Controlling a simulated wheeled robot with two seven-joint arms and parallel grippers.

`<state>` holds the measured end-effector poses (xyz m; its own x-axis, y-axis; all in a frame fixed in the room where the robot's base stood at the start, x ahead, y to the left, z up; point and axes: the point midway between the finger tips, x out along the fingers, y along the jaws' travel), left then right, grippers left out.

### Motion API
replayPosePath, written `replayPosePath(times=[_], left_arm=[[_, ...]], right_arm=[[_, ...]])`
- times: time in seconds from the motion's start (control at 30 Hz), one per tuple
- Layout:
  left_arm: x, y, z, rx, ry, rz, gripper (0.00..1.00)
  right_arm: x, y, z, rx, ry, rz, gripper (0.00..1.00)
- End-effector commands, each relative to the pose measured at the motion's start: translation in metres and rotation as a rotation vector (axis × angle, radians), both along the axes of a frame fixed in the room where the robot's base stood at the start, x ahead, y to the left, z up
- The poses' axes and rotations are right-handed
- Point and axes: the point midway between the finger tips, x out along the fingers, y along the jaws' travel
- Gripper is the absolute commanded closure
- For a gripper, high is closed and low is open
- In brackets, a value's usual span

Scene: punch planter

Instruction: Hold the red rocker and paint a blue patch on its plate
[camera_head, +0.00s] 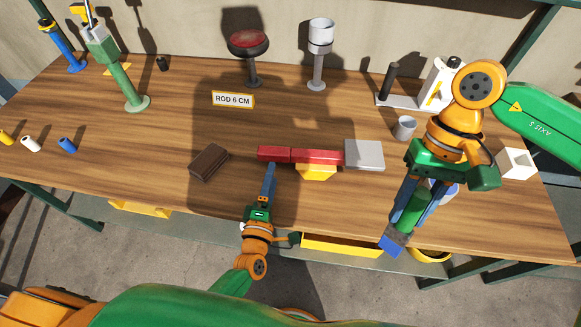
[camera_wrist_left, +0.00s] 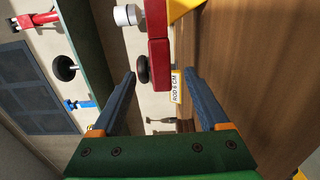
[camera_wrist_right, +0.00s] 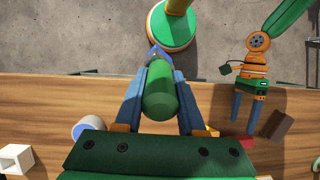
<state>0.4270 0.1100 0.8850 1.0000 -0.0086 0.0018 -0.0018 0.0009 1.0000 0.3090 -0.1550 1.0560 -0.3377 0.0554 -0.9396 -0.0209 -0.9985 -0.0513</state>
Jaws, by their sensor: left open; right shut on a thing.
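The red rocker (camera_head: 290,155) is a long red bar on a yellow wedge support (camera_head: 316,172). A light grey plate (camera_head: 364,154) is at its right end. My left gripper (camera_head: 270,168) is open at the near side of the rocker's left part. In the left wrist view the red bar (camera_wrist_left: 158,52) shows between its fingers; contact cannot be told. My right gripper (camera_head: 407,212) is shut on a green-handled brush (camera_wrist_right: 160,95) with a blue tip. The blue tip (camera_head: 391,246) points down beyond the table's front edge, right of and nearer than the plate.
A brown block (camera_head: 209,162) lies left of the rocker. A grey cup (camera_head: 404,128) and a white open box (camera_head: 517,163) stand at the right. A bluish-white pot (camera_wrist_right: 86,128) is close to my right gripper. A "ROD 6 CM" sign (camera_head: 233,99) stands behind the rocker.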

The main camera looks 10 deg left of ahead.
Motion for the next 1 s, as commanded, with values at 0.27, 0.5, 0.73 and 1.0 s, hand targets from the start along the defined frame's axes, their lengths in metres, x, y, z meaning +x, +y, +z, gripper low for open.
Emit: replayPosePath(times=[0.27, 0.5, 0.73, 1.0], left_arm=[[0.061, -0.002, 0.001, 0.001, 0.000, -0.001, 0.22], [0.074, -0.001, 0.001, 0.000, 0.000, -0.001, 0.22], [0.074, -0.001, 0.000, 0.000, 0.001, -0.001, 0.33], [0.073, -0.001, 0.000, 0.001, 0.001, -0.001, 1.00]], right_arm=[[0.000, 0.000, 0.000, 0.000, 0.000, 0.000, 1.00], [0.000, 0.000, 0.000, 0.000, 0.000, 0.000, 1.00], [0.000, 0.000, 0.000, 0.000, 0.000, 0.000, 1.00], [0.000, 0.000, 0.000, 0.000, 0.000, 0.000, 1.00]])
